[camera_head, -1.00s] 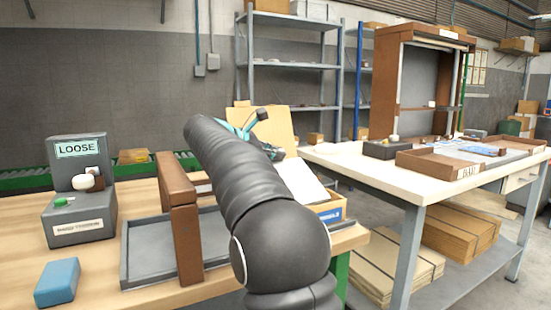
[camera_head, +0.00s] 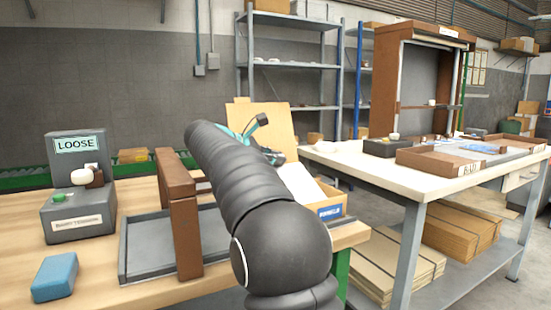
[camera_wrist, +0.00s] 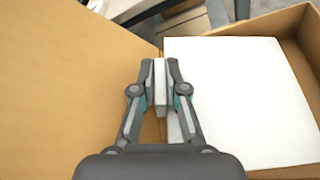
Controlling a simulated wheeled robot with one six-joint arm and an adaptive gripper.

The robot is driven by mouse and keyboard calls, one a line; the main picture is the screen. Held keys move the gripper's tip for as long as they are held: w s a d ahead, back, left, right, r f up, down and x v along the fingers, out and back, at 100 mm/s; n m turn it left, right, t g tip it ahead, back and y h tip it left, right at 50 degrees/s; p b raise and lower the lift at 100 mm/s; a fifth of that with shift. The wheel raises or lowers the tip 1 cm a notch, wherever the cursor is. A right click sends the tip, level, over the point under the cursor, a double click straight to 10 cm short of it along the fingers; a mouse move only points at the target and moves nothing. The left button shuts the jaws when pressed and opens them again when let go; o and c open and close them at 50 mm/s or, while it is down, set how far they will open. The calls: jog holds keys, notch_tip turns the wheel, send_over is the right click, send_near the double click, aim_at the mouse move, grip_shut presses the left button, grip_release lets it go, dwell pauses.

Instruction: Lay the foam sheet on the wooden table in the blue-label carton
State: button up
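The white foam sheet (camera_head: 297,182) is at the carton in the head view, slanting, with its left part hidden behind my arm. In the wrist view the sheet (camera_wrist: 235,100) lies within the carton's walls, to the right of my fingers. The carton (camera_head: 331,196) is tan with a blue label (camera_head: 331,211) on its front; its inner wall (camera_wrist: 291,62) shows beyond the sheet in the wrist view. My gripper (camera_wrist: 160,68) is closed about a narrow pale piece at the sheet's left edge. How far the sheet rests on the carton's floor cannot be told.
A tan flap (camera_wrist: 75,80) stands left of my fingers. On the wooden table (camera_head: 100,278) are a grey tray (camera_head: 140,268) with a brown arch (camera_head: 181,215), a LOOSE-labelled grey stand (camera_head: 78,195) and a blue block (camera_head: 55,277). A white-topped bench (camera_head: 350,160) stands at right.

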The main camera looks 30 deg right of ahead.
jog(key=o, duration=0.3)
jog(key=shift+r, duration=0.15)
jog(key=shift+r+p, duration=0.35)
jog(key=shift+p, duration=0.15)
jog(key=v, duration=1.2)
jog(key=shift+r, duration=0.1)
